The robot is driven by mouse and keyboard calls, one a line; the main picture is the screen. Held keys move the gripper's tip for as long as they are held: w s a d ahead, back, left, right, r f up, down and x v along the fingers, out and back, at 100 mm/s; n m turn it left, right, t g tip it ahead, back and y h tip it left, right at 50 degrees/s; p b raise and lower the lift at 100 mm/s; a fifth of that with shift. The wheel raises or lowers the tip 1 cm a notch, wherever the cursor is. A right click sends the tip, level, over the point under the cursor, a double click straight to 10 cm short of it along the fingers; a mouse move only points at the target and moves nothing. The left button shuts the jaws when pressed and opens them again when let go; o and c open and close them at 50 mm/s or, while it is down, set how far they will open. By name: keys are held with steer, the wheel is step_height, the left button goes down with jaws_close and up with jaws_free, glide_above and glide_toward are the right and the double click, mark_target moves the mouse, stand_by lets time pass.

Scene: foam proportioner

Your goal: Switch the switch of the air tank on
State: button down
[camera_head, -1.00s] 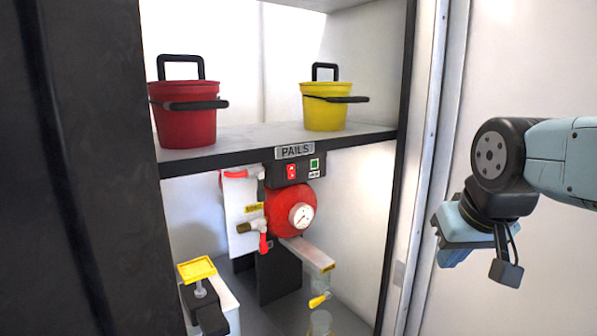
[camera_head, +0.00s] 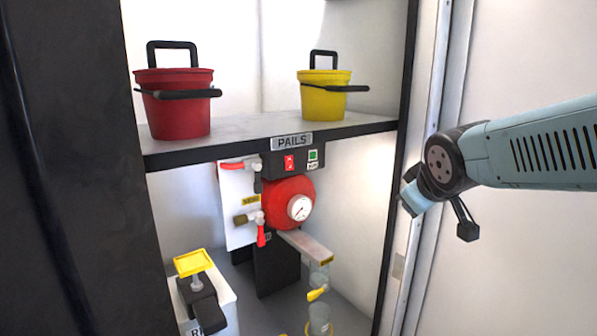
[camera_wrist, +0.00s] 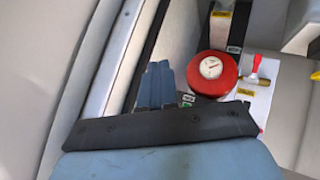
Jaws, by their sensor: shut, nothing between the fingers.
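The air tank (camera_head: 288,202) is red with a round white gauge and stands in the cabinet below the shelf. A black switch box above it carries a red rocker switch (camera_head: 289,162) and a green indicator. The tank also shows in the wrist view (camera_wrist: 231,84); there my gripper hides most of the switch box, and the red switch is not visible. My gripper (camera_head: 408,203) is at the cabinet's right edge, right of the tank and apart from it. In the wrist view its blue fingers (camera_wrist: 158,72) are together and empty.
A red pail (camera_head: 178,105) and a yellow pail (camera_head: 325,98) stand on the shelf (camera_head: 240,130) above the switch box. The cabinet's right frame (camera_head: 397,150) is close to my gripper. A white container with a yellow-topped handle (camera_head: 194,263) stands at lower left.

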steer(key=w+a+n+t+y, duration=0.35)
steer(key=w+a+n, duration=0.25)
steer(key=w+n, duration=0.4)
steer(key=w+a+n+y, duration=0.1)
steer(key=a+n+y, duration=0.5)
steer(key=a+n, duration=0.2)
steer(key=shift+w+r+n+t, duration=0.3)
steer(key=shift+r+n+t, duration=0.05)
steer(key=shift+r+n, duration=0.05)
steer(key=shift+a+y, duration=0.15)
steer(key=shift+y, duration=0.1)
